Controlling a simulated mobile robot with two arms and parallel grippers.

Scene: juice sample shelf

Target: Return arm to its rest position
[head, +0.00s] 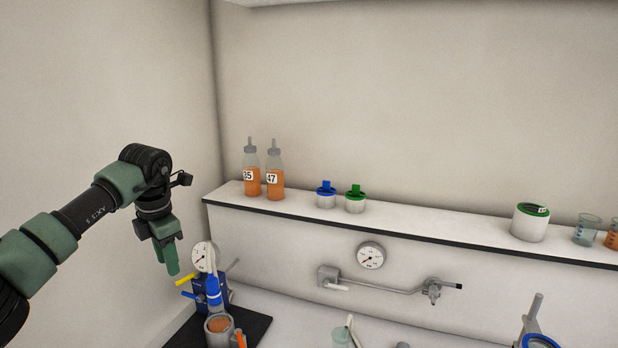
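My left arm comes in from the left with its forearm raised, and my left gripper (169,260) hangs from the wrist, pointing down. Its green fingers are seen close together, nearly in line, so I cannot tell whether they are open or shut. I see nothing held between them. In the picture the fingertips are just left of a round gauge (203,257) on a blue device (208,293). I cannot tell the distance in depth. My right gripper is not in view.
The white shelf (450,229) holds two orange juice bottles (252,172) (275,176), blue- and green-lidded jars (326,196) (355,201), a larger white tub (529,224) and beakers (587,231). Below are a cup (219,330) on a dark mat (255,325), a wall gauge (370,256) and a tap (433,289).

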